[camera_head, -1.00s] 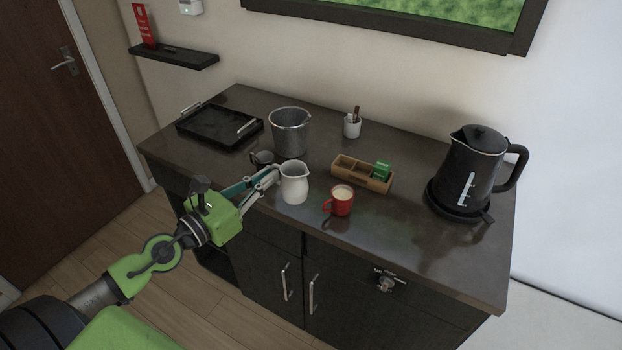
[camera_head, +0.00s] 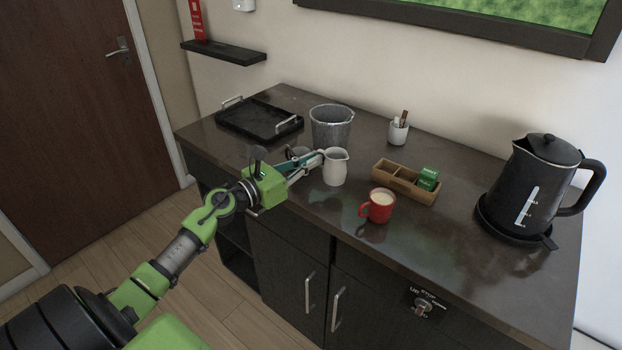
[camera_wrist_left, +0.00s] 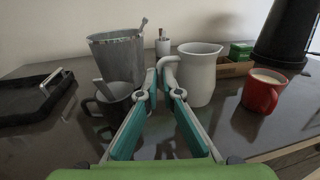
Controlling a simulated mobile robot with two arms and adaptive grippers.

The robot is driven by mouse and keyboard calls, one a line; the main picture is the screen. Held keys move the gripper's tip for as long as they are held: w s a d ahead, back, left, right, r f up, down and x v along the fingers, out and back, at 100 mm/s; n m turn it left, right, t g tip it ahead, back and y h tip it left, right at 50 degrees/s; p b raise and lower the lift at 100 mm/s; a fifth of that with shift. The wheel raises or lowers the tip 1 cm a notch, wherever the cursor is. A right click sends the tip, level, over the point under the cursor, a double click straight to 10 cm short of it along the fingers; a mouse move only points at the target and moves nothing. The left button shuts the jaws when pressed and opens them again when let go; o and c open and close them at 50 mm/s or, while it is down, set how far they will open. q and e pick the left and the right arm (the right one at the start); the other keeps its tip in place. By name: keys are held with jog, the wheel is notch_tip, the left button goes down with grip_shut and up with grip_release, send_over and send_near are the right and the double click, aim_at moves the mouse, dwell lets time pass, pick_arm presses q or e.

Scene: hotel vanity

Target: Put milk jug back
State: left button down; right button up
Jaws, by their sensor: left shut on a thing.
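The white milk jug (camera_head: 336,170) is upright over the front middle of the dark counter, in front of the metal bucket and left of the red mug. In the left wrist view the jug (camera_wrist_left: 199,78) has its handle toward my fingers. My left gripper (camera_head: 319,157) reaches in from the left and is shut on the jug's handle; its fingertips (camera_wrist_left: 160,74) meet there. I cannot tell whether the jug's base touches the counter. My right gripper is in neither view.
A dark cup (camera_wrist_left: 108,103) with a spoon stands close left of my fingers. The metal bucket (camera_head: 331,126) is behind, the red mug (camera_head: 377,206) to the right. A wooden box (camera_head: 405,184), kettle (camera_head: 538,185) and black tray (camera_head: 258,122) stand around. Counter in front of the mug is clear.

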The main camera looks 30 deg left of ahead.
pick_arm(q)
jog(key=shift+w+a+f, duration=0.15)
jog(key=shift+w+f, duration=0.05)
jog(key=shift+w, duration=0.05)
notch_tip(320, 180, down, 3)
jog(key=shift+w+f, duration=0.15)
jog(key=shift+f, duration=0.05)
jog(key=shift+f+b, duration=0.15)
jog(key=shift+b, duration=0.25)
jog(key=c, duration=2.2)
grip_release()
jog(key=shift+c, duration=0.2)
